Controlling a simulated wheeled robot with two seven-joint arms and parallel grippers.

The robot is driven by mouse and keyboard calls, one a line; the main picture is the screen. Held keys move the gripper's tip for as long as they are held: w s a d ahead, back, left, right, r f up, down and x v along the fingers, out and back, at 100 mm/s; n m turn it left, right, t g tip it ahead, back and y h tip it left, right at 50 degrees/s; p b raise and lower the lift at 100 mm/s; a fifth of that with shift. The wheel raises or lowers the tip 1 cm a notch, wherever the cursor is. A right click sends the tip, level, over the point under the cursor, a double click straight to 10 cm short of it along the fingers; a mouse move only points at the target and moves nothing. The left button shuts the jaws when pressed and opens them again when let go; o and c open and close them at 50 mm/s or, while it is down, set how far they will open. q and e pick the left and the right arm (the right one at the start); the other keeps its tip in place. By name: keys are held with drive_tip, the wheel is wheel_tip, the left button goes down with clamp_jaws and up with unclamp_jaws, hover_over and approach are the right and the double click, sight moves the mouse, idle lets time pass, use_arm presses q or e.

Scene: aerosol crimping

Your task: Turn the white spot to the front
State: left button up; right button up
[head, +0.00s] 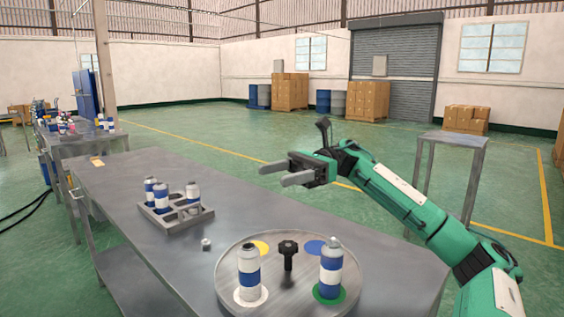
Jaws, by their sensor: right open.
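A round grey turntable (290,290) lies on the near end of the metal table, with a black knob (288,250) standing at its middle. A white spot (238,296) is at its near left, under a blue and white can (249,273). A green spot (343,294) is at the near right, under a second blue and white can (331,268). A yellow spot (262,247) at the far left and a blue spot (312,247) at the far right are bare. My right gripper (273,175) is open and empty, raised above and beyond the turntable. My left gripper is not seen.
A grey tray (176,222) with several cans stands farther along the table (115,188). A small metallic piece (206,244) lies between tray and turntable. An empty metal stand (440,142) is at the right. The air above the turntable is clear.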

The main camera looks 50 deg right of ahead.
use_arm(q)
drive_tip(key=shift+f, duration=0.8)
use_arm(e)
wheel_tip(320, 180, up, 2)
drive_tip(key=shift+r, duration=0.1)
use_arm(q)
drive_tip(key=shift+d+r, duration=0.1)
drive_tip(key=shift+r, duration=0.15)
